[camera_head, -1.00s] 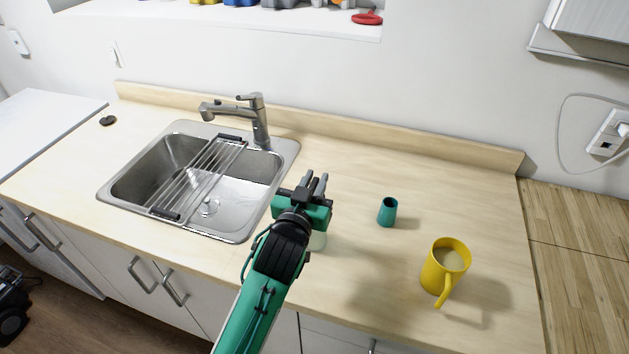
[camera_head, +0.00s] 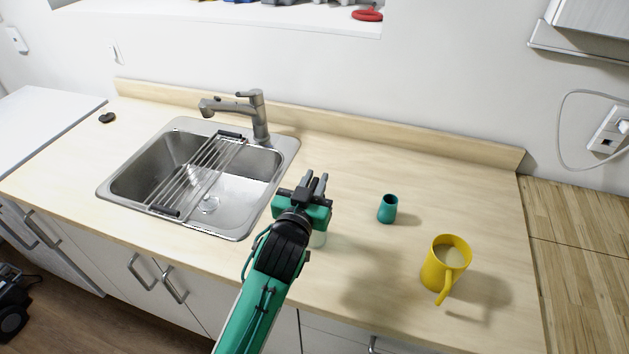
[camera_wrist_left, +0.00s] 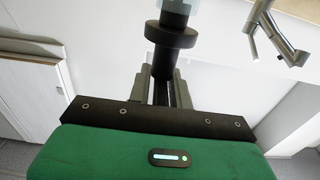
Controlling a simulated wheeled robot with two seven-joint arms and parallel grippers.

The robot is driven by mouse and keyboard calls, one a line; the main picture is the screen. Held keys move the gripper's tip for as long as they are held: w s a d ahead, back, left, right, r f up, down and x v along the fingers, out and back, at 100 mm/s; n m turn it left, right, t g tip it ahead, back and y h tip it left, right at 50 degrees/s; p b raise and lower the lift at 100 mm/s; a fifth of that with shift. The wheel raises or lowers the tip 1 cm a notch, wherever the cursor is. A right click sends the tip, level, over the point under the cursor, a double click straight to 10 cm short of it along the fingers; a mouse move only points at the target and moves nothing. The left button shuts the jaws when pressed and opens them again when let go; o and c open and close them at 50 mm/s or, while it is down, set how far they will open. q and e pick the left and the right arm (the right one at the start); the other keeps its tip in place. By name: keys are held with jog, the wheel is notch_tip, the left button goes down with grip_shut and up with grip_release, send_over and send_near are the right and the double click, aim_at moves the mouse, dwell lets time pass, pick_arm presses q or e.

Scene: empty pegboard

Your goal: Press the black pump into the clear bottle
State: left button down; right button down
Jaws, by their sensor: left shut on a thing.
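My left gripper (camera_head: 314,185) is over the counter, right of the sink. It is shut on the black pump (camera_wrist_left: 172,38), whose stem runs between the fingers in the left wrist view. The wide black collar stands out beyond the fingertips. A pale, see-through piece, which looks like the clear bottle (camera_wrist_left: 180,6), meets the collar's far side at the top edge. My right gripper is not in view.
A teal cup (camera_head: 387,210) and a yellow mug (camera_head: 445,264) with a pale drink stand to the right. The steel sink (camera_head: 118,205) with a drying rack and the faucet (camera_head: 258,115) are on the left. The counter behind the teal cup is clear.

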pick_arm(q)
jog(key=shift+f, duration=0.4)
dwell(0.5)
dwell(0.6)
jog(key=c, duration=1.2)
grip_release()
jog(key=shift+f, duration=0.1)
jog(key=shift+s, duration=0.25)
jog(key=shift+b+v, duration=1.85)
jog(key=shift+v, duration=4.85)
